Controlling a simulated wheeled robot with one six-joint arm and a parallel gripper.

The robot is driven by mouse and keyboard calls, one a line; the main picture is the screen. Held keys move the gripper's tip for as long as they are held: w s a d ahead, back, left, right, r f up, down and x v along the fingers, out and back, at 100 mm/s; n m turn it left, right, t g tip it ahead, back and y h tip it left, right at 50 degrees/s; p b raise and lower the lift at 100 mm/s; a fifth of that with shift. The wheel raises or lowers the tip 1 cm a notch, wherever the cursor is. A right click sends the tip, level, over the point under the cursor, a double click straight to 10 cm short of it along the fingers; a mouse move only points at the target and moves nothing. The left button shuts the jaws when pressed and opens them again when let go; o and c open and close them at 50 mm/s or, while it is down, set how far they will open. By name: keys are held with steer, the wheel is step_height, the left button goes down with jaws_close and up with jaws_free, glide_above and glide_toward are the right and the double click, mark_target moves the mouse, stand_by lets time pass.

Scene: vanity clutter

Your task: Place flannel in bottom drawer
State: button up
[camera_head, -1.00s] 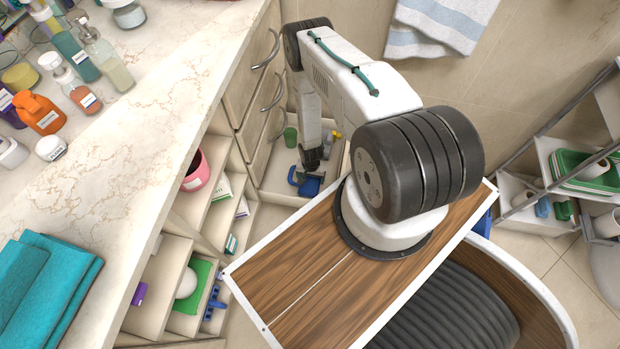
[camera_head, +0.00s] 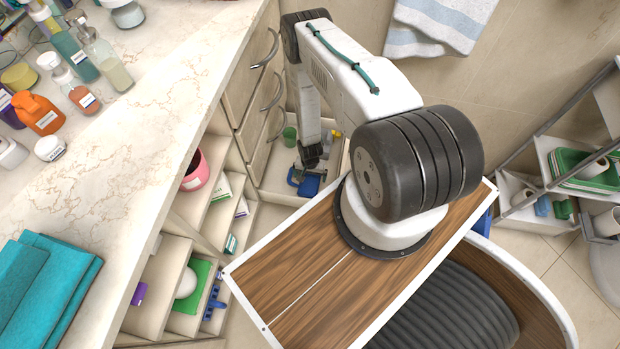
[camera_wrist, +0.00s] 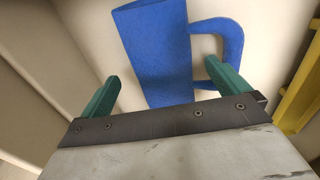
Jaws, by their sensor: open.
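A folded teal cloth (camera_head: 48,290), likely the flannel, lies on the counter at the lower left of the head view. The open bottom drawer (camera_head: 277,196) is below the handled drawer fronts, partly hidden by my arm. A blue mug (camera_head: 311,187) is in it; in the wrist view the mug (camera_wrist: 158,52) lies on a pale surface with its handle to the right. My gripper (camera_head: 309,160) is over the drawer, close to the mug. In the wrist view its teal fingers (camera_wrist: 166,88) are apart, with nothing visibly clamped; contact with the mug cannot be told.
A green cup (camera_head: 290,137) and a yellow item (camera_head: 336,134) are also in the drawer. Bottles (camera_head: 105,60) crowd the far counter. Open shelves (camera_head: 205,205) hold a pink pot (camera_head: 196,172). A striped towel (camera_head: 434,27) hangs on the wall. A rack (camera_head: 560,165) stands right.

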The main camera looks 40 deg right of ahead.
step_height(320, 180, up, 10)
steer(key=shift+f, duration=0.2)
